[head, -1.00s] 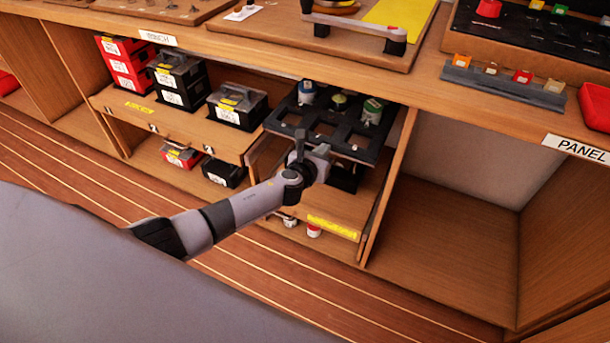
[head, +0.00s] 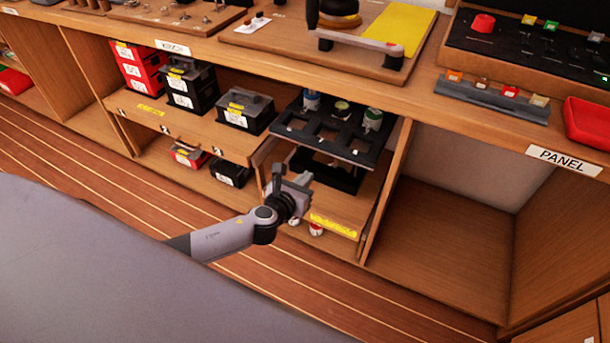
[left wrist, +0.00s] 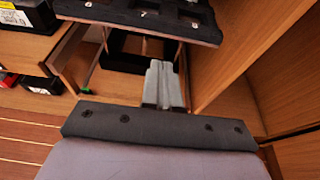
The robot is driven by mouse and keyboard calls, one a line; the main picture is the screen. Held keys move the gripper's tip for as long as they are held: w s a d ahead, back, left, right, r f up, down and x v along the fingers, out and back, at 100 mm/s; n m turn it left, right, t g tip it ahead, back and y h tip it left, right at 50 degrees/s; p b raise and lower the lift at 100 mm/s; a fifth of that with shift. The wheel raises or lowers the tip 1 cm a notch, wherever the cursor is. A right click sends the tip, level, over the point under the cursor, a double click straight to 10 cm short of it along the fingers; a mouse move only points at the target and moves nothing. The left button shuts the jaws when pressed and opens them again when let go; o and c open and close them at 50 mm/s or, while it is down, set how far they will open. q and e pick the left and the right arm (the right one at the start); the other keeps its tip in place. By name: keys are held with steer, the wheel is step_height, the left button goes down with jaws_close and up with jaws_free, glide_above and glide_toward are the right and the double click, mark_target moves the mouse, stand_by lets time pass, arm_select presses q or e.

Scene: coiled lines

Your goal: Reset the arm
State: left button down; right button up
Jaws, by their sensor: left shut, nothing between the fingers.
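My left gripper (head: 290,183) comes in from the left in the head view. It is in front of the shelf bay below the black tray with square holes (head: 295,126). In the left wrist view its two grey fingers (left wrist: 163,84) lie together with nothing between them. The tray's front edge shows above the fingers there (left wrist: 150,22), apart from them. My right gripper is in neither view.
A black case (head: 245,112) is on the shelf at left. The compartment under the PANEL label (head: 563,160) is empty. The striped floor (head: 90,180) is clear.

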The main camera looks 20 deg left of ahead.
arm_select(q)
steer(key=shift+s, duration=0.2)
steer(key=s+d+n+g+h+p, duration=0.1)
steer(key=s+d+n+g+p, duration=0.3)
steer(key=s+n, duration=1.1)
steer(key=s+r+n+p, duration=0.2)
steer(key=s+n, duration=0.3)
steer(key=n, duration=0.4)
steer(key=s+a+r+n+p, duration=0.1)
steer(key=s+r+n+p, duration=0.2)
steer(key=n, duration=0.7)
steer(key=shift+s+r+h+p, duration=0.3)
steer(key=shift+s+r, duration=0.1)
steer(key=shift+s, duration=0.55)
